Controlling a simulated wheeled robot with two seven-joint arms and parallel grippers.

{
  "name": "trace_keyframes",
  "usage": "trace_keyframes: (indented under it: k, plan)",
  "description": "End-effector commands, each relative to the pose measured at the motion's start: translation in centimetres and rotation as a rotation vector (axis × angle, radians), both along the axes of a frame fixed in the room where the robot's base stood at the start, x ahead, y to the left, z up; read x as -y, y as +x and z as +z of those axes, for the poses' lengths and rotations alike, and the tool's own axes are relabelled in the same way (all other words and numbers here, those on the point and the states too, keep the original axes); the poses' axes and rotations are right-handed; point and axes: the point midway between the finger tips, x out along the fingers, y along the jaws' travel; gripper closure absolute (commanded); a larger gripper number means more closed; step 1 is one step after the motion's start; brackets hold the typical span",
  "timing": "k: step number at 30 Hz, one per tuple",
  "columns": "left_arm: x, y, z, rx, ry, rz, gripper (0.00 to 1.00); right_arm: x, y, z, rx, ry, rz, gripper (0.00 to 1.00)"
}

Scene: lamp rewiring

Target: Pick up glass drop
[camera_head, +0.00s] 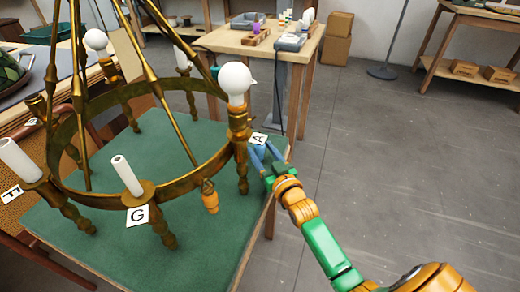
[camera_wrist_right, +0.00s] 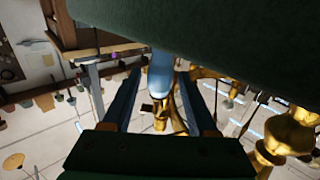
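My right gripper (camera_head: 262,155) is low over the right edge of the green table, beside the chandelier's ring and the tag marked A (camera_head: 259,138). In the right wrist view its two fingers (camera_wrist_right: 160,88) stand apart. A pale blue piece, which looks like the glass drop (camera_wrist_right: 160,74), is between them, with a narrow gap showing on each side. Its upper end in that view meets the dark green surface. In the head view the drop is small and mostly hidden by the fingers. My left gripper is not in view.
The brass chandelier (camera_head: 180,185) stands on the green table (camera_head: 120,262), with bulbs, white candle sleeves and lettered tags. An orange piece (camera_head: 210,197) hangs by its ring. A wooden bench (camera_head: 238,42) with small items is behind.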

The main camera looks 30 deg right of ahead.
Motion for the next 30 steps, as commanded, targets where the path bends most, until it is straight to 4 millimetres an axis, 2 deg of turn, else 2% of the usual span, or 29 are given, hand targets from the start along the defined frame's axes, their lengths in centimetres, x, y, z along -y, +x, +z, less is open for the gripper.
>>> trace_keyframes:
  k: [1, 3, 6, 16, 19, 21, 27, 30]
  plan:
    - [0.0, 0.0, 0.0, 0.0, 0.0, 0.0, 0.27, 0.0, 0.0, 0.0, 0.0, 0.0, 0.0, 0.58]
    - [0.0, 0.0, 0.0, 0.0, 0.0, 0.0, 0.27, 0.0, 0.0, 0.0, 0.0, 0.0, 0.0, 0.77]
    - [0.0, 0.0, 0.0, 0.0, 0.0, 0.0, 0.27, 0.0, 0.0, 0.0, 0.0, 0.0, 0.0, 1.0]
    - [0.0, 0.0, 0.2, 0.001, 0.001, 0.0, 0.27, 0.0, 0.0, 0.5, 0.002, 0.0, 0.0, 1.0]
    - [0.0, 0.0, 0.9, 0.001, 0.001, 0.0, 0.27, 0.0, 0.0, 2.2, 0.005, 0.0, 0.0, 1.0]
    - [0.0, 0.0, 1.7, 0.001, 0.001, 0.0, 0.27, -0.1, -0.2, 4.2, 0.005, 0.0, 0.001, 1.0]
    - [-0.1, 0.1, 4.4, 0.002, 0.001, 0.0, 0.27, -1.3, -4.9, 9.7, 0.002, 0.0, 0.001, 1.0]
    - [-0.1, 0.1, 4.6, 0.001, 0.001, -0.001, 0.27, -2.1, -7.9, 10.6, -0.005, 0.002, 0.0, 1.0]
